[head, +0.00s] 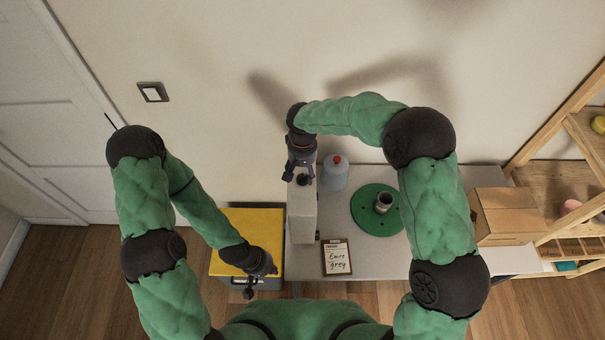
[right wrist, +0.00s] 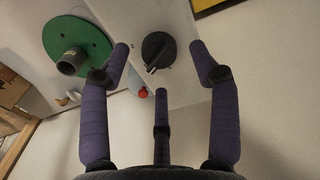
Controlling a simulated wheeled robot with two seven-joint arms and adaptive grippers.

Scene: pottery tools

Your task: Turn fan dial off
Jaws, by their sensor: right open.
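The fan dial (right wrist: 157,48) is a round black knob with a raised pointer, on the face of a pale grey box (right wrist: 185,85). In the right wrist view it lies between the spread purple fingers of my right gripper, with a third finger below; I see no contact. In the head view the dial (head: 303,180) is on the upper part of the tall pale box (head: 302,215). My right gripper (head: 299,165) is open, just above and beside it, partly hiding the box top. My left gripper (head: 255,281) is low by the yellow-topped unit; its fingers are too small to judge.
A grey-blue bottle with a red cap (head: 335,173) stands close right of the box. A green round board (head: 364,222) carries a grey cup (head: 383,203). A clipboard (head: 337,257), a cardboard box (head: 508,215), a yellow-topped unit (head: 240,222) and wooden shelves (head: 555,150) are around.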

